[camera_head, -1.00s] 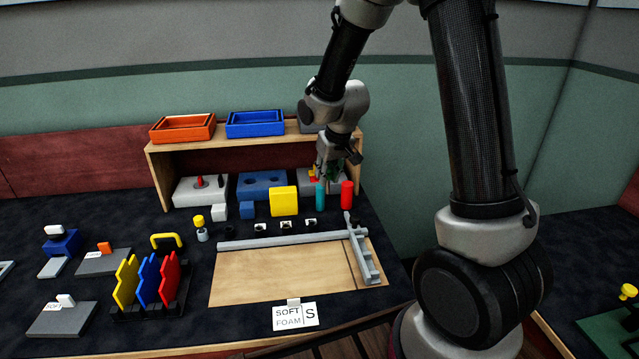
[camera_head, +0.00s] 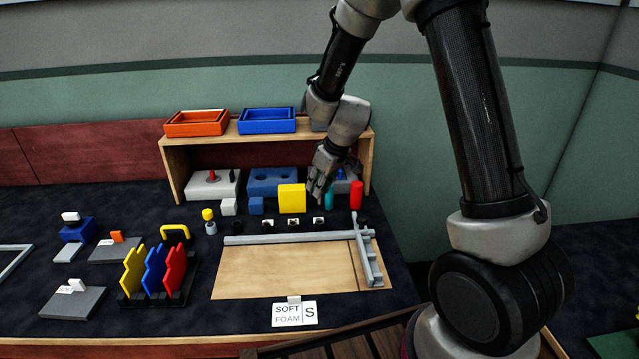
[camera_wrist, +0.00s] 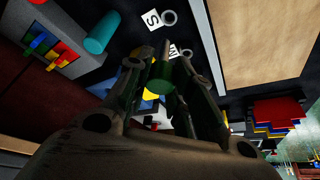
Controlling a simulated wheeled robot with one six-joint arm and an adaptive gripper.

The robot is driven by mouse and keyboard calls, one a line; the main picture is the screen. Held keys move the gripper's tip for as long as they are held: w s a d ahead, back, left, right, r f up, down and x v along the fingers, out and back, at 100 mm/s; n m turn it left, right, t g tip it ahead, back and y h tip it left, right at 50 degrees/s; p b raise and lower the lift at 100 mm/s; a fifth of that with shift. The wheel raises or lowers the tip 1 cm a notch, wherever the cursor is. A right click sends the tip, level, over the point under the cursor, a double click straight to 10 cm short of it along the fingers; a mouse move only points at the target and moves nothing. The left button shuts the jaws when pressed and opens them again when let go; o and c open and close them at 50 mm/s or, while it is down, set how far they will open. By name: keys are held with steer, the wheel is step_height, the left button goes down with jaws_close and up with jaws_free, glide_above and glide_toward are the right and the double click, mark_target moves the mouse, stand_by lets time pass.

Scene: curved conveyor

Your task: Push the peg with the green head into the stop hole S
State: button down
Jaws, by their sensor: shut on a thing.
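My gripper (camera_head: 316,190) is shut on the peg with the green head (camera_wrist: 160,83). In the wrist view the green head sits between the fingers (camera_wrist: 172,88), and the peg's shank points up the picture toward the hole row. The S label (camera_wrist: 152,20) lies beside a round ring, the stop hole S (camera_wrist: 168,18). The peg is apart from that ring. In the head view my gripper is above and behind the row of small sockets (camera_head: 294,224); the rightmost socket (camera_head: 320,222) appears to be S. The peg is hidden there.
A teal cylinder (camera_head: 328,196) and a red cylinder (camera_head: 356,195) stand right of my gripper. A yellow block (camera_head: 292,198) stands to its left. The wooden shelf (camera_head: 170,178) is behind. A grey rail (camera_head: 290,238) and wooden board (camera_head: 280,272) lie in front.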

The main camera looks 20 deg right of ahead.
mark_target(319, 204)
steer(key=shift+f, duration=2.65)
steer(key=shift+f, duration=1.75)
steer(key=c, duration=1.2)
jaws_free()
steer(key=shift+o, duration=0.2)
steer(key=shift+r, duration=0.1)
steer(key=v, duration=1.1)
steer(key=shift+r, duration=0.4)
steer(key=shift+s+d, duration=0.1)
